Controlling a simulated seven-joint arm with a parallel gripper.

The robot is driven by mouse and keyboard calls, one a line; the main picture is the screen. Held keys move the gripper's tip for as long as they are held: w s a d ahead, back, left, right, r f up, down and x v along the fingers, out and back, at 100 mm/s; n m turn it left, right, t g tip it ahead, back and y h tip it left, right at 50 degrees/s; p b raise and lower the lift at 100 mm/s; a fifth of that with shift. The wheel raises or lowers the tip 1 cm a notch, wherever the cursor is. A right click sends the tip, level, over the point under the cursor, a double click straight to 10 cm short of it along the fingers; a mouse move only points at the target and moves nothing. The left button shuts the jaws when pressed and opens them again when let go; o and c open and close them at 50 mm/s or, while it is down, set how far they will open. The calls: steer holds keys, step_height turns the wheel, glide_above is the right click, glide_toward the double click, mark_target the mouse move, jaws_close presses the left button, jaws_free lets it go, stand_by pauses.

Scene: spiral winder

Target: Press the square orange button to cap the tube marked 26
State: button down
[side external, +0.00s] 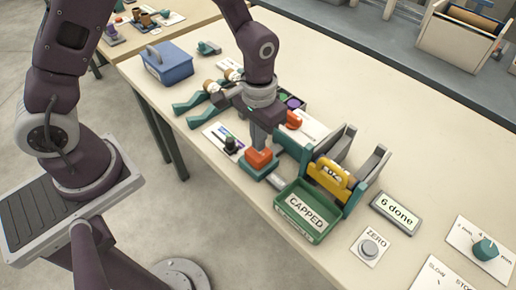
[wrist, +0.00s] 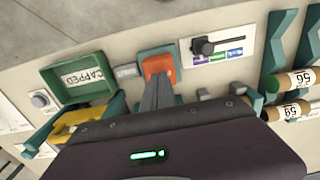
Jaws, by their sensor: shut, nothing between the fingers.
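The square orange button (side external: 260,158) sits on a teal base (side external: 249,172) in front of the machine. It also shows in the wrist view (wrist: 157,65). My gripper (side external: 262,148) is shut and empty, pointing down at the button. In the wrist view its fingertips (wrist: 159,84) overlap the button's near edge; I cannot tell whether they touch it or how far it is pressed. Two tubes lie side by side on teal supports, an upper one (wrist: 297,79) and a lower one (wrist: 293,112). Their number labels are small and turned, so I cannot read them surely.
A green tray marked CAPPED (side external: 306,210) stands right of the button, beside a yellow part (side external: 333,174). A display reads "6 done" (side external: 396,212). A ZERO button (side external: 369,247) is in front. A black lever panel (wrist: 213,46) lies near the button. A blue box (side external: 168,64) stands far left.

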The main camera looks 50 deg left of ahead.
steer(key=shift+f, duration=1.7)
steer(key=shift+r, duration=4.05)
steer(key=s+a+r+t, duration=0.2)
steer(key=s+a+r, duration=0.1)
steer(key=r, duration=0.7)
steer(key=s+a+r+t, duration=0.1)
steer(key=s+a+r, duration=0.1)
steer(key=s+r, duration=0.2)
steer(key=s+a+r+t, duration=0.2)
steer(key=s+a+r, duration=0.1)
steer(key=s, duration=0.7)
steer(key=shift+s+r+t, duration=0.15)
steer(key=shift+r+t, duration=0.15)
steer(key=shift+r, duration=0.55)
